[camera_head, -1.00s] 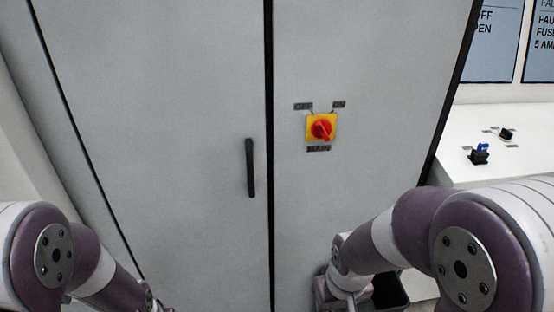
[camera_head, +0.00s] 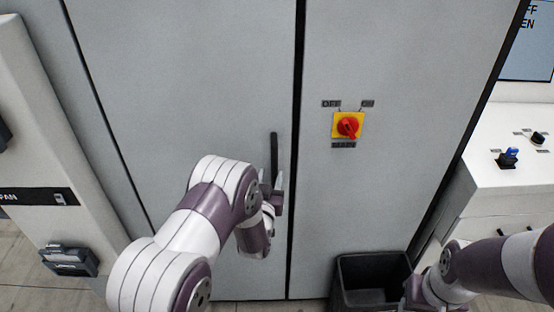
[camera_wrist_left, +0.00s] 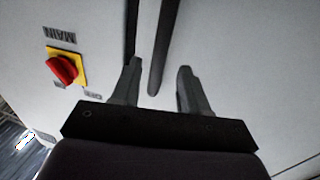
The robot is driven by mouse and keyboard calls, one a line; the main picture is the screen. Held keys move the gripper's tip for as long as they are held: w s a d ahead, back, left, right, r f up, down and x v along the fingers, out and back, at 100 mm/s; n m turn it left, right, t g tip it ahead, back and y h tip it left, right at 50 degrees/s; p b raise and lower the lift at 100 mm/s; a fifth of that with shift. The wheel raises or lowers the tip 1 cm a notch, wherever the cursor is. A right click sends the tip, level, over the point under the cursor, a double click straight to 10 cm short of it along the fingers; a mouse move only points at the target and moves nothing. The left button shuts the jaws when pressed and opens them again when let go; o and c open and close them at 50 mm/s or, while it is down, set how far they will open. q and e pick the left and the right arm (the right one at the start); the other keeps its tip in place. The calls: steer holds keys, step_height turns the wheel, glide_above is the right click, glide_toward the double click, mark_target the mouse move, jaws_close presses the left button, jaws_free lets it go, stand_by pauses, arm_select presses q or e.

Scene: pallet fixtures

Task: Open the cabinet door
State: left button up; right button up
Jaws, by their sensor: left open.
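The grey cabinet has a closed left door (camera_head: 180,90) with a black vertical bar handle (camera_head: 274,155) near the door's right edge. My left gripper (camera_head: 272,185) is at the lower part of the handle. In the left wrist view, my left gripper (camera_wrist_left: 158,80) is open, and the handle (camera_wrist_left: 163,50) runs between the lines of its two fingers, with gaps on both sides. I cannot tell how deep the handle sits between the fingers. My right arm comes in at the lower right, and its gripper (camera_head: 425,297) is partly cut off by the frame's bottom edge.
A red and yellow rotary switch (camera_head: 348,126) is on the right panel (camera_head: 400,60); it also shows in the wrist view (camera_wrist_left: 65,68). A black bin (camera_head: 372,280) stands on the floor at the cabinet's foot. A white console (camera_head: 500,185) is at right, a pale panel (camera_head: 40,130) at left.

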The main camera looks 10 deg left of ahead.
mark_target(274, 167)
arm_select(q)
steer(key=w, duration=0.2)
steer(key=w+p, duration=0.1)
steer(key=w, duration=0.3)
steer(key=shift+w+a, duration=0.1)
steer(key=shift+a, duration=0.15)
steer(key=shift+w+f, duration=0.1)
jaws_close()
